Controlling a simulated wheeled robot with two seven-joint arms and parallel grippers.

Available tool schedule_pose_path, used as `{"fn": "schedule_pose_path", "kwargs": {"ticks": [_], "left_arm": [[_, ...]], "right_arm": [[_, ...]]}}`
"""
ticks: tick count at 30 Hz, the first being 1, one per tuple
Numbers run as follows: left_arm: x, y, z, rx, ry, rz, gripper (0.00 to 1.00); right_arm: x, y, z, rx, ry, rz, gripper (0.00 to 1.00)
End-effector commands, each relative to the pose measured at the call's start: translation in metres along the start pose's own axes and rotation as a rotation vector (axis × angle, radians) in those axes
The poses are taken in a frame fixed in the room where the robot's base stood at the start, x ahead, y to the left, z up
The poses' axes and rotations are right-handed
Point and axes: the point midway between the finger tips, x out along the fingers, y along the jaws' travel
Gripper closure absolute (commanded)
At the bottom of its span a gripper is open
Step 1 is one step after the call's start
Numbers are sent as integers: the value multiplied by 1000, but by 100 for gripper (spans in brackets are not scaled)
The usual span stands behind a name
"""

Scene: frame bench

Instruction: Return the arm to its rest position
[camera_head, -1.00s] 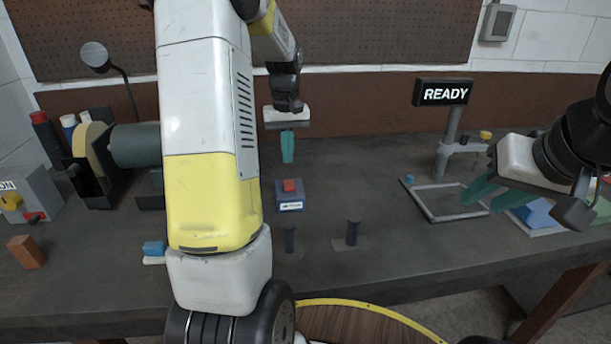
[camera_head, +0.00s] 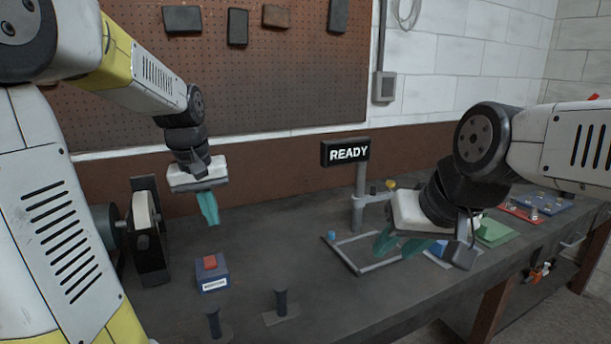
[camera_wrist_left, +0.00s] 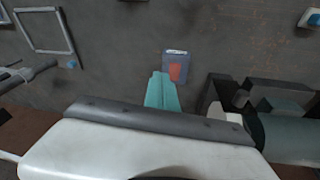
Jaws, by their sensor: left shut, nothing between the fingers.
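My left gripper (camera_head: 208,208) hangs in the air above the bench, behind and above the button box. Its teal fingers are together with nothing between them, and they also show in the left wrist view (camera_wrist_left: 161,91). The button box (camera_head: 213,280) is blue-grey with a red button (camera_head: 210,262) on top and a pale label in front. The box also shows in the left wrist view (camera_wrist_left: 176,57), just beyond the fingertips. My right gripper (camera_head: 400,246) is over the grey frame at the right, its two teal fingers apart and nothing seen between them.
A lit READY sign (camera_head: 348,152) stands on a grey post (camera_head: 358,200). A square grey frame (camera_head: 345,257) lies before it. A grinder-like machine (camera_head: 148,235) stands at the left. Two dark pegs (camera_head: 281,303) (camera_head: 213,324) stand near the front. Bench between sign and button box is clear.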

Motion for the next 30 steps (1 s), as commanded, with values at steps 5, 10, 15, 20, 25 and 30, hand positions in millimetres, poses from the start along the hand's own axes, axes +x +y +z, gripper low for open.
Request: {"fn": "schedule_pose_path", "kwargs": {"ticks": [5, 10, 15, 20, 25, 30], "left_arm": [[-36, 17, 56, 112, 110, 68, 100], [-53, 27, 108, 212, 210, 122, 100], [-57, 32, 144, 284, 286, 157, 100], [-56, 33, 159, 316, 317, 171, 100], [-56, 33, 162, 321, 322, 173, 100], [-56, 33, 161, 320, 321, 172, 100]], "right_arm": [[0, 0, 0, 0, 0, 0, 64], [0, 0, 0, 0, 0, 0, 64], [0, 0, 0, 0, 0, 0, 64], [0, 0, 0, 0, 0, 0, 64], [0, 0, 0, 0, 0, 0, 64], [0, 0, 0, 0, 0, 0, 64]]}}
